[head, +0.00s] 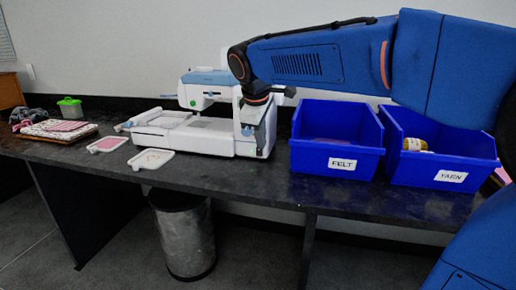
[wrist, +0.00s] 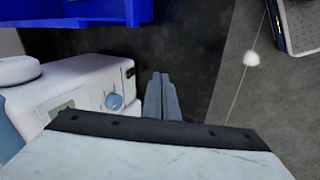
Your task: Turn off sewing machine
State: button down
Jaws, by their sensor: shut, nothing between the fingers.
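The sewing machine (head: 190,136) is white with a light blue top and stands on the dark table, left of the bins. In the wrist view its side (wrist: 85,80) shows a round blue knob (wrist: 114,101), a small screen (wrist: 62,108) and a small dark fitting (wrist: 129,72) near the edge. Whether that fitting is a switch, I cannot tell. In the wrist view my gripper (wrist: 158,76) is shut and empty, just right of the knob, with a small gap apparent.
Blue bins marked FELT (head: 336,165) and YARN (head: 449,176) stand close on the machine's right. A trash can (head: 184,240) stands below the table (head: 235,182).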

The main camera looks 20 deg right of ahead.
aim_at(259, 152)
jog(key=shift+n, duration=0.6)
jog(key=w+a, duration=0.1)
jog(key=w+a+r, duration=0.1)
jog(key=w, duration=0.1)
jog(key=shift+w+a, duration=0.1)
jog(key=shift+w, duration=0.1)
jog(key=x, duration=1)
jog(key=shift+f, duration=0.2)
jog(key=shift+w+d+r, duration=0.15)
jog(key=shift+w+d, duration=0.25)
jog(key=shift+w, duration=0.2)
jog(key=shift+w+d+r, duration=0.2)
jog(key=shift+w+d, duration=0.15)
jog(key=shift+w, duration=0.2)
jog(key=shift+w+d+r, duration=0.1)
jog(key=shift+w+d, duration=0.25)
jog(key=shift+w, duration=0.25)
